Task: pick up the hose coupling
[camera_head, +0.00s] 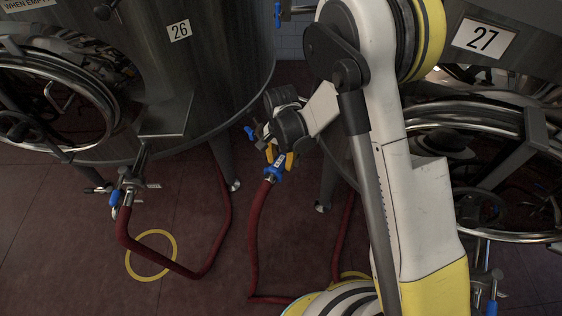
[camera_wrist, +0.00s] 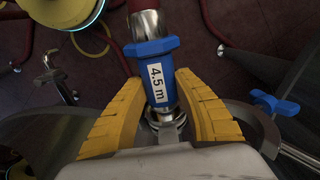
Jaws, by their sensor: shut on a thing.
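The hose coupling (camera_wrist: 156,78) is blue with a white label reading "4.5 m". It sits between the two yellow fingers of my gripper (camera_wrist: 157,108) in the wrist view, and the gripper is shut on it. In the head view the blue coupling (camera_head: 274,172) tops a dark red hose (camera_head: 257,225) that hangs down to the floor. My gripper (camera_head: 281,158) is around it there, partly hidden by my wrist. The coupling's far end is partly hidden by the gripper body in the wrist view.
Steel tank 26 (camera_head: 205,70) stands at left, tank 27 (camera_head: 505,75) at right. A blue valve handle (camera_wrist: 274,102) is close to my gripper's right. Yellow rings (camera_head: 130,262) mark the dark red floor.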

